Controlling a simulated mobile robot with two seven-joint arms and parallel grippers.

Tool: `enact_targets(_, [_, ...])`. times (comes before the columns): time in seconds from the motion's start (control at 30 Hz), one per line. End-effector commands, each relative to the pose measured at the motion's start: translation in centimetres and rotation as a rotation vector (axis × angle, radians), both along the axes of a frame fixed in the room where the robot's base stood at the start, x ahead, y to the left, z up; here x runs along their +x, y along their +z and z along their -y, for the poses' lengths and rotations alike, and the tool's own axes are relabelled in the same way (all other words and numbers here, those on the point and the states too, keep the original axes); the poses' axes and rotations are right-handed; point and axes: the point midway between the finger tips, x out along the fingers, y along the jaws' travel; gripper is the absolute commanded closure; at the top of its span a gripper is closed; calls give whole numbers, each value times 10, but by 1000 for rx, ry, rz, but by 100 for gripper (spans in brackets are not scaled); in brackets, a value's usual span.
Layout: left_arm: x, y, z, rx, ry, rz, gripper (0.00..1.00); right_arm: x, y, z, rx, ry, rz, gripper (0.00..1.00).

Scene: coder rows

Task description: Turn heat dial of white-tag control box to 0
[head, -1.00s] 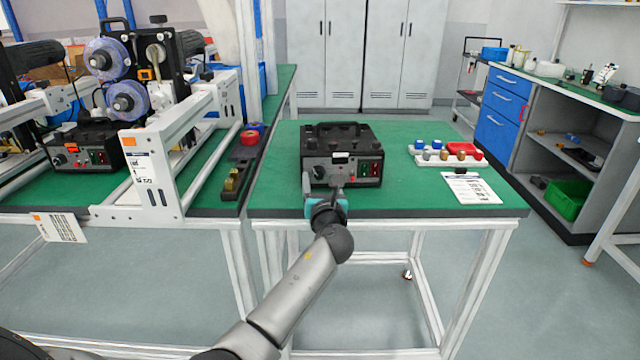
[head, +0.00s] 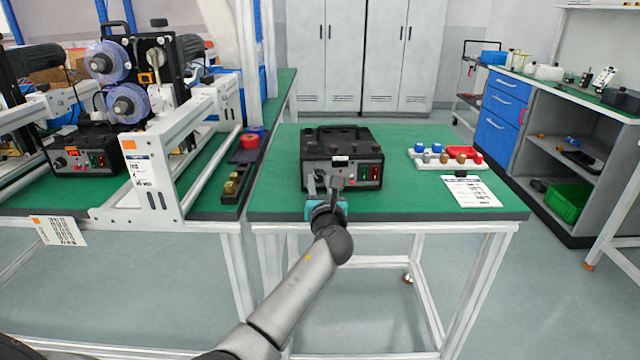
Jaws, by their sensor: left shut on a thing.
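The white-tag control box (head: 366,153) is a black box with a top handle, standing near the front of the middle green table. Its white tag (head: 340,159) is on the upper front. A green and a red switch (head: 370,172) show at the right of its front panel. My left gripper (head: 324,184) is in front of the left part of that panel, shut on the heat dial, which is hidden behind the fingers. The dial's setting cannot be read. My right gripper is not in view.
A similar control box (head: 95,140) with an orange-red tag stands under the spool machine on the left bench. A white tray (head: 425,163) with coloured pegs and a printed sheet (head: 471,191) lie right of the white-tag box. The green table (head: 270,190) is clear on the left.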

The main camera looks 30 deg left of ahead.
Motion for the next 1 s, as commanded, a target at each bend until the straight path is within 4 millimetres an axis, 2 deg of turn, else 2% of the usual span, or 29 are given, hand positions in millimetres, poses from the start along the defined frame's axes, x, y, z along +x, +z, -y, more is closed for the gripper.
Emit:
enact_targets(0.53, [0, 0, 0, -52, 1, 34, 100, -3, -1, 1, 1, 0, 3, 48])
enact_targets(1.0, [0, 0, 0, -363, 2, 252, 100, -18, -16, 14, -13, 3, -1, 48])
